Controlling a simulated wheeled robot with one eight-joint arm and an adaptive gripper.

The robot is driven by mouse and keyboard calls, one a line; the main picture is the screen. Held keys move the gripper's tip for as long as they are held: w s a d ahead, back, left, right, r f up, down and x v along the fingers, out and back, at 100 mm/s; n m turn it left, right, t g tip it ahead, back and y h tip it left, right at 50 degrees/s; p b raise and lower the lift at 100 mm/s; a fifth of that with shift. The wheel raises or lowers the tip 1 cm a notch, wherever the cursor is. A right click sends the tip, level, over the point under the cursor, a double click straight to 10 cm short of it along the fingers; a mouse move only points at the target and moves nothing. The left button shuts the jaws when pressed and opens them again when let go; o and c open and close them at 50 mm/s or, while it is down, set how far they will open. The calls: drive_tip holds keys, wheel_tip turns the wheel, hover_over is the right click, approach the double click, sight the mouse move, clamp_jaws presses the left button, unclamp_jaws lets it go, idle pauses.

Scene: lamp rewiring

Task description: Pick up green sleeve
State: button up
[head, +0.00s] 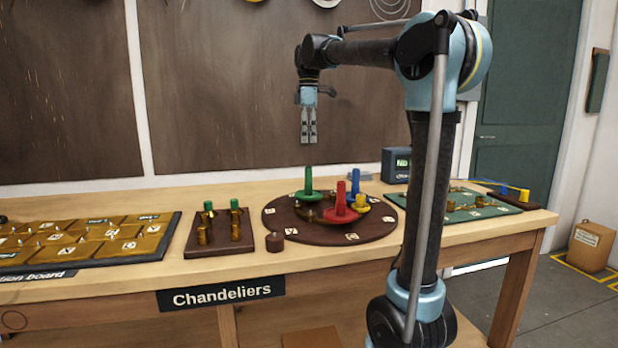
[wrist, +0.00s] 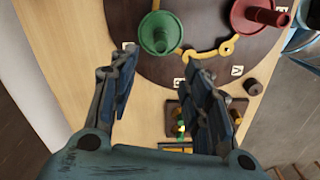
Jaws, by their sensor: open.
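My gripper (head: 308,141) hangs open and empty, fingers down, above the round dark board (head: 290,224). A green flanged piece with an upright stem (head: 308,183) stands on that board, below my gripper. In the wrist view the green flanged piece (wrist: 160,33) shows beyond the fingertips, apart from them. Small green pieces (head: 208,206) also top brass posts on the small brown board (head: 215,250) to the left. A green bit (wrist: 181,128) shows there, partly hidden by my right finger. I cannot tell for certain which green piece is the sleeve.
Red (head: 341,205), blue (head: 355,185) and yellow (head: 361,204) pieces crowd the round board. A small brown cylinder (head: 275,242) stands between the boards. A brass-tiled board (head: 90,238) lies left, a green board (head: 470,207) right. The air around my gripper is clear.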

sight(308, 167)
drive_tip(key=f, duration=0.8)
drive_tip(key=shift+d+f, duration=0.2)
drive_tip(key=shift+f, duration=0.1)
drive_tip(key=shift+a+f, duration=0.15)
drive_tip(key=shift+f, duration=1.2)
drive_tip(key=shift+a+f, duration=0.15)
drive_tip(key=shift+f, duration=1.2)
drive_tip(key=c, duration=1)
